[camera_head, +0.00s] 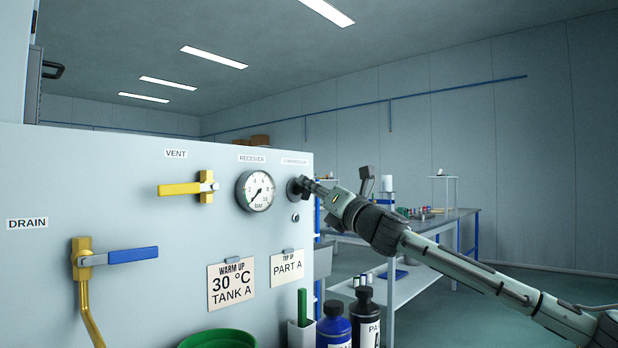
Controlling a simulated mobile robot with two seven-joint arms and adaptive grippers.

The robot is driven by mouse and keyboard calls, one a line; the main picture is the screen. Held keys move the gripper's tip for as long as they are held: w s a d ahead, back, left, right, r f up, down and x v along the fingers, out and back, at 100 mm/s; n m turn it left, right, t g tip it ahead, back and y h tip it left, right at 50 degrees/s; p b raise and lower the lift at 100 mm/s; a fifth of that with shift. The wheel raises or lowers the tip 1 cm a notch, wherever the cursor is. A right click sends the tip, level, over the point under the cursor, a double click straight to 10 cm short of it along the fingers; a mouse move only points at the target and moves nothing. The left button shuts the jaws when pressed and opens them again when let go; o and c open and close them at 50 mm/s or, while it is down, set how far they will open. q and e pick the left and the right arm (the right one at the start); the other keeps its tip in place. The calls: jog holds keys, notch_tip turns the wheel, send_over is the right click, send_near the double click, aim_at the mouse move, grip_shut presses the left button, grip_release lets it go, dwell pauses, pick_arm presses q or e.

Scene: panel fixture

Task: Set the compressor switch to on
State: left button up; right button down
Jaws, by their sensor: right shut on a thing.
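The compressor switch (292,188) is a round grey fitting near the panel's right edge, under a small label (294,160) that seems to read compressor. My right gripper (305,184) reaches in from the right and is shut on the switch's knob. The fingers cover most of the knob, so I cannot tell which way it points. A small round fitting (295,218) sits just below the switch. My left gripper is not in view.
A receiver gauge (255,191) sits close left of the switch. The yellow vent valve handle (180,189) and blue drain handle (132,255) stick out further left. Bottles (334,328), a green bowl (218,340) and a bench (460,213) stand below and behind.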

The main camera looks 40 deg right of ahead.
jog(key=m+h+p, duration=0.1)
jog(key=m, duration=0.1)
jog(key=m+g+h+p, duration=0.1)
jog(key=m+p, duration=0.1)
jog(key=m, duration=0.1)
jog(key=shift+d+r, duration=0.1)
jog(key=m+g+h+p, duration=0.1)
jog(key=m, duration=0.2)
jog(key=shift+d+f, duration=0.1)
jog(key=shift+f, duration=0.1)
jog(key=shift+f+m+g, duration=0.15)
jog(key=shift+m+g, duration=0.35)
jog(key=shift+m, duration=0.7)
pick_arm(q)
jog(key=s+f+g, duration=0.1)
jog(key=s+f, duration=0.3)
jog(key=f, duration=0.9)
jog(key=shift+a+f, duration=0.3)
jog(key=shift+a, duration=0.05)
pick_arm(e)
jog(key=shift+d+f+m+g, duration=0.15)
jog(key=shift+m+g, duration=0.25)
jog(key=shift+m, duration=0.6)
jog(key=shift+a+f+m+g, duration=0.1)
jog(key=shift+m+g, duration=0.3)
jog(key=shift+m, duration=0.6)
jog(key=c, duration=1.6)
grip_release()
